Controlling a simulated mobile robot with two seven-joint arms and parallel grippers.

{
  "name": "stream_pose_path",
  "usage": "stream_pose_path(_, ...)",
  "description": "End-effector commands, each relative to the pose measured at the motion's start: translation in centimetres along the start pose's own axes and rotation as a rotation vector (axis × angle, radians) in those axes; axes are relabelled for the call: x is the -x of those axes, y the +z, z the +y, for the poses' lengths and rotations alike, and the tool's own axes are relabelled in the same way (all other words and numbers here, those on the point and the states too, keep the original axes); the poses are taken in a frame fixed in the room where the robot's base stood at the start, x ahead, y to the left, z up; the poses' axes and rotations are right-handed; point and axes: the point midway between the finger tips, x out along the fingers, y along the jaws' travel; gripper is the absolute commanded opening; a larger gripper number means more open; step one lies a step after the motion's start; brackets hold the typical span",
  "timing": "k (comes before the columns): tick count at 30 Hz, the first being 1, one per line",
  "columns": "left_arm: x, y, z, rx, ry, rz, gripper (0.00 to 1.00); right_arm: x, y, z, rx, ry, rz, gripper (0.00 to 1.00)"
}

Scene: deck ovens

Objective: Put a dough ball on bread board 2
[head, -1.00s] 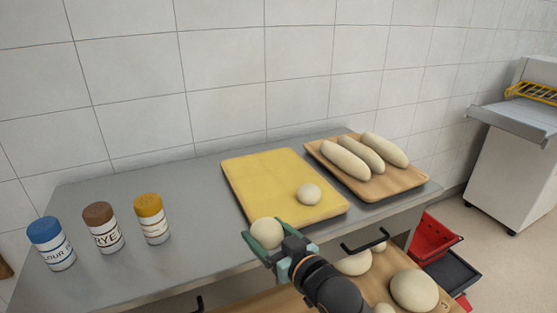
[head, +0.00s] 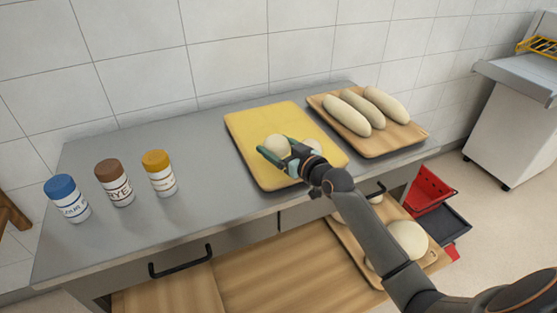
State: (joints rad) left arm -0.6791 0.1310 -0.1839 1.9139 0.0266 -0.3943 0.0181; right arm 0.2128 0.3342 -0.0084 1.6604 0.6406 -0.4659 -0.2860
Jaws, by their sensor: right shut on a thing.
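My right gripper (head: 274,151) has green fingers shut on a pale dough ball (head: 277,143). It holds the ball over the middle of the yellow board (head: 262,118) on the steel counter; I cannot tell whether the ball touches the board. Another dough ball (head: 313,145) sits on the yellow board, partly hidden behind the gripper. A wooden board (head: 385,146) with three long loaves (head: 364,107) lies to the right. A lower wooden board (head: 362,258) carries dough balls, the big one (head: 408,240) clearest, partly hidden by my right arm. I can read no board number. My left gripper is not in view.
Three jars stand at the left of the counter (head: 205,157): blue-lidded (head: 68,199), brown-lidded (head: 115,183) and yellow-lidded (head: 159,174). The counter between jars and yellow board is clear. Red (head: 432,188) and dark bins stand at right. A tiled wall runs behind.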

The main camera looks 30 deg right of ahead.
Motion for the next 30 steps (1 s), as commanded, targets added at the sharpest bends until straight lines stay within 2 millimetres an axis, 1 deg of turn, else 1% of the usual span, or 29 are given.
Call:
stream_pose_path(1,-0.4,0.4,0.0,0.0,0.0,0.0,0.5,-0.6,0.9,0.6,0.003,0.002,0.0,0.28)
stream_pose_path(3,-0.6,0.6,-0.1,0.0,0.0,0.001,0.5,-1.1,1.6,1.0,0.003,0.001,0.002,0.28)
stream_pose_path(8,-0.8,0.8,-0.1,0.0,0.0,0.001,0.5,-1.7,2.2,1.6,0.003,0.0,0.003,0.28)
stream_pose_path(10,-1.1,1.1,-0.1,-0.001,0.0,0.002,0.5,-2.1,2.9,2.0,0.002,0.001,0.001,0.28)
stream_pose_path(15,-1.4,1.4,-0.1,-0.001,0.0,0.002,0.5,-2.5,5.3,1.9,0.001,0.0,0.0,0.28)
stream_pose_path(18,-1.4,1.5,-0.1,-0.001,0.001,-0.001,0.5,-2.5,5.7,1.9,0.0,0.001,0.002,0.27)
stream_pose_path(24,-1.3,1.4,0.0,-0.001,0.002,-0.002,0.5,-2.5,5.6,1.9,0.001,0.001,0.002,0.27)
stream_pose_path(28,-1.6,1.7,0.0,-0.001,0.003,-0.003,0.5,-2.6,6.0,1.9,0.002,0.001,0.002,0.27)
stream_pose_path(29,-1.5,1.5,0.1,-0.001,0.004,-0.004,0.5,-2.5,5.9,1.9,0.001,0.001,0.002,0.84)
stream_pose_path(30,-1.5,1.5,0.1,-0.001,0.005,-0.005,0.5,-2.5,5.9,1.9,0.001,0.001,0.002,0.89)
